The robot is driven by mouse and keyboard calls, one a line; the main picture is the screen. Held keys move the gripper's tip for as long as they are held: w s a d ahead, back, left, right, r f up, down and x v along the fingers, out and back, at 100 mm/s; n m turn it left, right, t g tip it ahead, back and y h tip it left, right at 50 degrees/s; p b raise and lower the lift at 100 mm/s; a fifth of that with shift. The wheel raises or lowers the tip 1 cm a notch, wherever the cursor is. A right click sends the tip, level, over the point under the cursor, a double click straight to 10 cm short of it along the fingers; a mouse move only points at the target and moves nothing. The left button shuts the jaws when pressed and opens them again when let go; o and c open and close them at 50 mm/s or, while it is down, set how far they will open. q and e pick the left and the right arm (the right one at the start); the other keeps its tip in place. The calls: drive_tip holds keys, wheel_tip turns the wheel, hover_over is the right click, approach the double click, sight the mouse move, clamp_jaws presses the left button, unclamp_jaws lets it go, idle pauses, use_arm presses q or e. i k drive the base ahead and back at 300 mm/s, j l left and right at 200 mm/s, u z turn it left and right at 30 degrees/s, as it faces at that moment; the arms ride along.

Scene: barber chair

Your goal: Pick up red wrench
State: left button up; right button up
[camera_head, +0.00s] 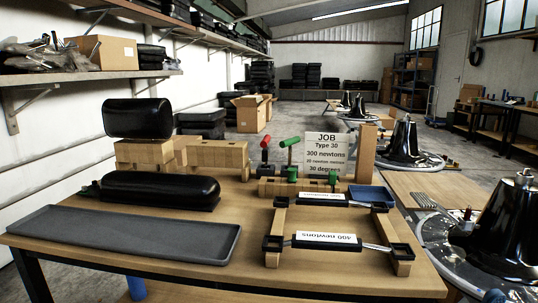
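The red wrench (265,143) stands upright at the back middle of the wooden table (235,262). Its red end is at the top, and a dark part runs down from it to a wooden holder (270,187). A similar green tool (289,141) stands upright just right of it, apart from it. Neither of my grippers can be made out in this view.
A "JOB" sign (327,152) stands right of the tools. In front lies a wooden frame with bars labelled in newtons (327,240). A grey tray (120,234), a black cushion (160,190) and wooden blocks (220,154) fill the left. A blue tray (371,195) sits right.

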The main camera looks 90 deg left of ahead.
sight(264, 143)
drive_tip(key=u, duration=2.85)
